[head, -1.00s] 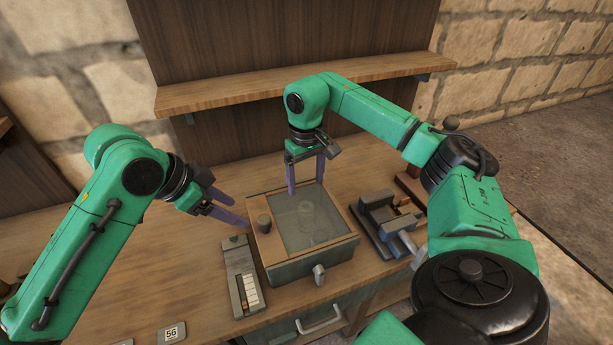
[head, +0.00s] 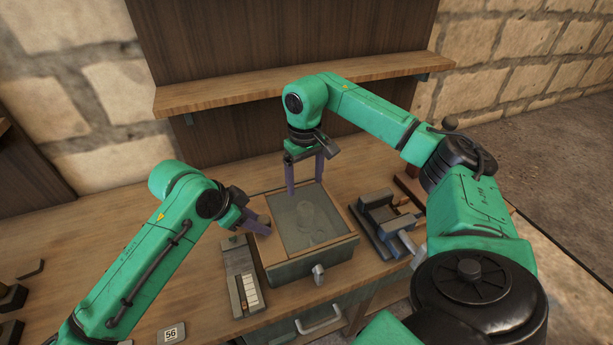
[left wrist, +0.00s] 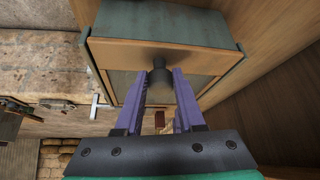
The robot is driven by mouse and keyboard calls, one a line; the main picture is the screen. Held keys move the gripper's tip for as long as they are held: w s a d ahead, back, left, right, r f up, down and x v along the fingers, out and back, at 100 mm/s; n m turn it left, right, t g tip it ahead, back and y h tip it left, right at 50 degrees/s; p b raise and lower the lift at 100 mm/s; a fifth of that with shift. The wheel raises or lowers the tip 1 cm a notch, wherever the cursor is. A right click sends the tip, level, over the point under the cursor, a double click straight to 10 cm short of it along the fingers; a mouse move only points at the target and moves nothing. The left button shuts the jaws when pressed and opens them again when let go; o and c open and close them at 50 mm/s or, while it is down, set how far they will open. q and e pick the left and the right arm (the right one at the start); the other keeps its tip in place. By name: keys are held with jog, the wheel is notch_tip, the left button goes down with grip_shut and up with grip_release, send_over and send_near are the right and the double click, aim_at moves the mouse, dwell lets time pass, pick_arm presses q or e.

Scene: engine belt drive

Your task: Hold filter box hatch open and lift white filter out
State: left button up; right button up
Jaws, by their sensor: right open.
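The filter box (head: 318,262) stands on the bench, its hatch (head: 300,215) down, with a glassy pane in a wooden frame. A faint pale round shape shows under the pane; I cannot tell if it is the white filter. My left gripper (head: 255,222) is at the hatch's left side, hiding its dark knob in the head view. In the left wrist view the knob (left wrist: 159,76) lies between its two purple fingers (left wrist: 160,88); whether they grip it is unclear. My right gripper (head: 305,175) is open and empty, pointing down above the far part of the box.
A grey device with white keys (head: 243,278) lies just left of the box. A vise-like metal fixture (head: 388,222) stands close to its right. A wall shelf (head: 300,85) runs behind. A tag marked 56 (head: 171,333) lies at the front left. The bench at left has free room.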

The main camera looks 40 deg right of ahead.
aim_at(305, 199)
pick_arm(q)
grip_shut()
pick_arm(e)
jog(key=shift+d, duration=0.1)
pick_arm(q)
jog(key=w+a, duration=0.5)
jog(key=a, duration=0.8)
jog(key=shift+a, duration=0.3)
pick_arm(e)
jog(key=shift+f, duration=5.05)
